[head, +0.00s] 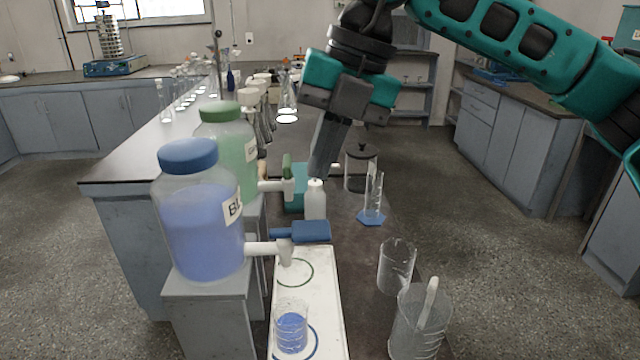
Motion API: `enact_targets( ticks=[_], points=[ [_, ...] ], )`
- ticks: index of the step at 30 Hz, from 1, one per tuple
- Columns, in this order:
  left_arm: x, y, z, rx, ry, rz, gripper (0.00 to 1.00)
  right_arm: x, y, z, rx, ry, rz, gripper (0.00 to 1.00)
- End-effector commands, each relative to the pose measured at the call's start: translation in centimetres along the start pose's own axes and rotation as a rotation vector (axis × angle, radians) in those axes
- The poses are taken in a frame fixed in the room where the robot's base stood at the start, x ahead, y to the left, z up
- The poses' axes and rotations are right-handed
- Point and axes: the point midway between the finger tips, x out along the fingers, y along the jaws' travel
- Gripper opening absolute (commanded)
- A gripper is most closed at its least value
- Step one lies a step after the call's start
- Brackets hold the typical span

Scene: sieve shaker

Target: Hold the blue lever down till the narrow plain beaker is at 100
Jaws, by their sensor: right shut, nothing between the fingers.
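The blue lever (312,231) sticks out to the right on the white tap (266,249) of a jar of blue liquid (202,222). A narrow clear beaker (291,328) with blue liquid in its lower part stands upright on the white tray (322,290), at the blue ring. Its scale is too small to read. My right gripper (319,176) is shut and empty, pointing down above and beyond the lever, apart from it in the picture. My left gripper is not in view.
A jar of green liquid (228,155) stands behind the blue one. A white bottle (315,200), a measuring cylinder (374,198), an empty beaker (396,266) and a jug with a white rod (418,322) stand nearby. The tray's green ring is bare.

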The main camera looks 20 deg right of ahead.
Motion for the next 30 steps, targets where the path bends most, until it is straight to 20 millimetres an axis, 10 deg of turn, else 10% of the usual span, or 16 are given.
enact_targets(
  ticks=[10, 30],
  points=[
    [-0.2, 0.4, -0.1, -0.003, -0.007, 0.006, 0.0, -5.4, 1.5, 0.0, 0.001, 0.0, 0.0, 0.0],
    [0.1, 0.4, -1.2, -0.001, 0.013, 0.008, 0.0, -5.9, 1.6, 0.0, 0.001, 0.001, -0.001, 0.0]
  ],
)
